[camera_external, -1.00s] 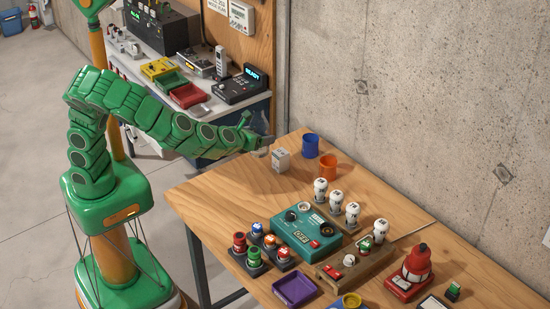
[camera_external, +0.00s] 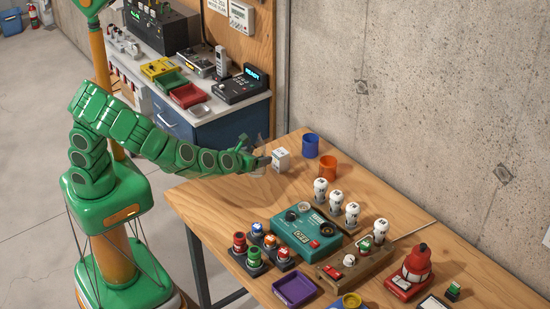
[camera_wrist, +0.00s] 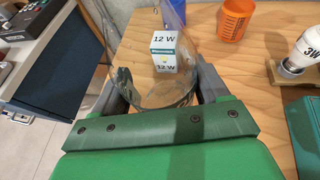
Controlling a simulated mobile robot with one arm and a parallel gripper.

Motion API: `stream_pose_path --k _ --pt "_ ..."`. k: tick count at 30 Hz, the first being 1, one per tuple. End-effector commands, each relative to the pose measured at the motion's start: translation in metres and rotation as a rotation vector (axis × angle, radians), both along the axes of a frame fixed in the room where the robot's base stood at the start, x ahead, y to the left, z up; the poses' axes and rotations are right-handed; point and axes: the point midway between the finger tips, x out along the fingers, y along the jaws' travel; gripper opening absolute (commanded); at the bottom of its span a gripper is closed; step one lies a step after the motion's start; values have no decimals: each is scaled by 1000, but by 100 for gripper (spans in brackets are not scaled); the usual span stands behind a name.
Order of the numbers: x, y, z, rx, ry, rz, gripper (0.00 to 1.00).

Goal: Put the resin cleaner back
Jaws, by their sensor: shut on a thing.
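The white box, marked "12 W" (camera_wrist: 164,50), shows through the clear wall. Whether the container rests on the table is unclear.
A blue cup (camera_external: 310,145) and an orange cup (camera_external: 328,167) stand right of the box. White bulbs (camera_external: 336,201), a teal device (camera_external: 303,230) and a purple tray (camera_external: 294,290) are farther along the table. A second bench with a red tray (camera_external: 189,95) stands behind.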

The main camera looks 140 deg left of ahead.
Motion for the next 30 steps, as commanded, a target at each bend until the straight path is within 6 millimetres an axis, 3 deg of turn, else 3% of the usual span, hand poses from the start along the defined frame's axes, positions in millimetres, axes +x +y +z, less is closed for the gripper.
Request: stream_pose_path --k 21,30 --pt "0 0 -52 -1 2 -1 35" --pt "0 0 -53 0 0 -1 35"
